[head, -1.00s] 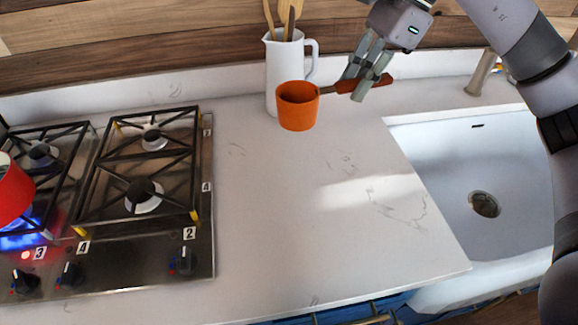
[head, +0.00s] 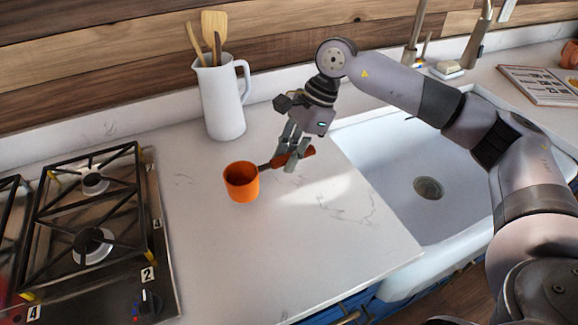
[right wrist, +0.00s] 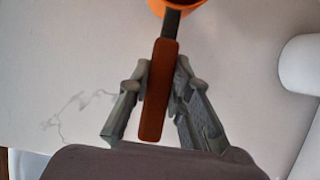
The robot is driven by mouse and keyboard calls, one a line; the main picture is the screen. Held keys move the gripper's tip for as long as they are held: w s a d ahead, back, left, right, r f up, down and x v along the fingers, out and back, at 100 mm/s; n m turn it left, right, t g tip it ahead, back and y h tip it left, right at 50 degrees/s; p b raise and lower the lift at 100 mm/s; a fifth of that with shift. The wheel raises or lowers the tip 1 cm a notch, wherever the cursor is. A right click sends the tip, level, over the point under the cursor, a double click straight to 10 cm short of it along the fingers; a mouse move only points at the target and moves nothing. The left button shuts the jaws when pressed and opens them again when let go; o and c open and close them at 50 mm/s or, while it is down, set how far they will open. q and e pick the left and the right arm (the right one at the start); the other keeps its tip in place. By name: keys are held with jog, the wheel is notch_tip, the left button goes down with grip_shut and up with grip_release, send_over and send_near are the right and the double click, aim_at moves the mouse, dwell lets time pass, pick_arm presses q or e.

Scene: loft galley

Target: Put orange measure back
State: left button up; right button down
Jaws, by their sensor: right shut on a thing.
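The orange measure (head: 241,183) is a round cup with a long handle, held upright in the head view over the white counter between the hob and the sink. My right gripper (head: 291,157) is shut on its brown-orange handle. In the right wrist view the handle (right wrist: 158,95) runs between the two fingers of the right gripper (right wrist: 160,105), and the orange cup (right wrist: 178,5) is cut off at the top edge. I cannot tell whether the cup touches the counter. My left gripper is not in view.
A white jug (head: 221,100) with wooden utensils stands behind the measure, near the wall. The gas hob (head: 95,235) is at left and the white sink (head: 400,185) at right. The counter (head: 270,250) in front of the measure is clear.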

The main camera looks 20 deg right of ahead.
notch_tip(320, 180, down, 4)
jog(key=shift+r+p, duration=0.2)
jog(key=shift+p, duration=0.1)
jog(key=shift+f, duration=0.15)
jog(key=shift+f+b, duration=0.2)
jog(key=shift+b, duration=0.1)
jog(key=c, duration=1.5)
grip_release()
jog(key=shift+r, duration=0.1)
jog(key=shift+o, duration=0.2)
